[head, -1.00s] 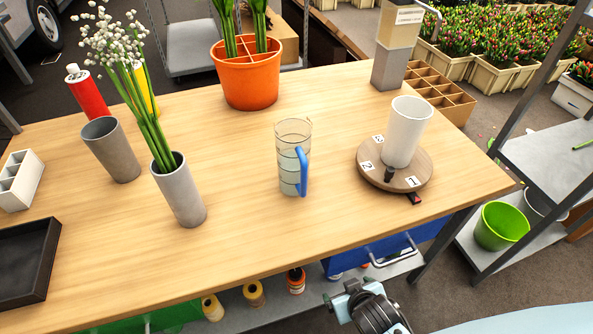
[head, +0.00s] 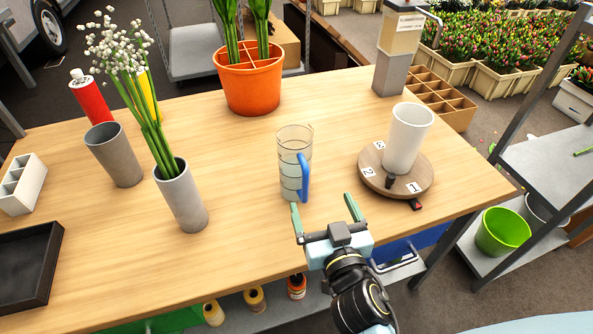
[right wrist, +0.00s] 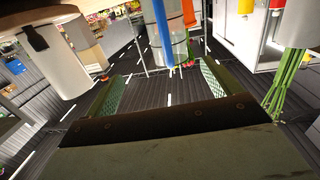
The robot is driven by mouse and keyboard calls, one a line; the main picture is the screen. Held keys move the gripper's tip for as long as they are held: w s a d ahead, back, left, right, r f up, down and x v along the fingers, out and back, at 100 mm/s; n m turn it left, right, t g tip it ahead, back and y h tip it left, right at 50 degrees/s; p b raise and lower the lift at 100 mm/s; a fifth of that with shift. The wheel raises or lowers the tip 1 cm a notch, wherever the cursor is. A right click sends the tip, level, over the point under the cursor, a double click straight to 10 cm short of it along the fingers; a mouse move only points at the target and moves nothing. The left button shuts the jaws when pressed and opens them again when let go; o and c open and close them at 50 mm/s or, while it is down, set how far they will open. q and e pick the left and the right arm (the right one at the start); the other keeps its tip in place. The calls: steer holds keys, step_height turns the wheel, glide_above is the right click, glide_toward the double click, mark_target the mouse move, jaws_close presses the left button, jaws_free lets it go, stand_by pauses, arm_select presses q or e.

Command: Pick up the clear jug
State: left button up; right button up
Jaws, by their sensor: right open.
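The clear jug (head: 292,165) stands upright on the wooden table, with measuring lines and a blue handle (head: 303,178) on its right side toward me. My right gripper (head: 324,204) is open and empty at the table's front edge, just in front of the jug and apart from it. Its two green fingers are spread wide. In the right wrist view the jug (right wrist: 172,45) shows beyond and between the open fingers (right wrist: 153,85), with its blue handle in front. My left gripper is not in view.
A white cup (head: 408,138) stands on a round wooden turntable (head: 425,182) right of the jug. A grey vase with white flowers (head: 183,200) and an empty grey vase (head: 113,158) stand left. An orange pot (head: 250,85) is behind. Bare tabletop (head: 240,190) surrounds the jug.

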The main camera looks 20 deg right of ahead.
mark_target(305, 178)
steer(key=shift+t+y, duration=0.3)
steer(key=w, duration=0.2)
steer(key=w+p, duration=0.1)
steer(key=w, duration=0.2)
steer(key=w+a, duration=0.1)
steer(key=w, duration=0.2)
steer(key=shift+a+r, duration=0.1)
steer(key=shift+r, duration=0.25)
steer(key=shift+w+d+f+p, duration=0.1)
steer(key=shift+w+d+p, duration=0.1)
steer(key=shift+w, duration=1.2)
steer(key=shift+w+d+f+p, duration=0.1)
steer(key=shift+w+p, duration=0.1)
steer(key=shift+w, duration=1.2)
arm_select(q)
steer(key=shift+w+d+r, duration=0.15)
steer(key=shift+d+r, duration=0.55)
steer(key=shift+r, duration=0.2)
arm_select(e)
steer(key=shift+r, duration=0.15)
steer(key=c, duration=1.8)
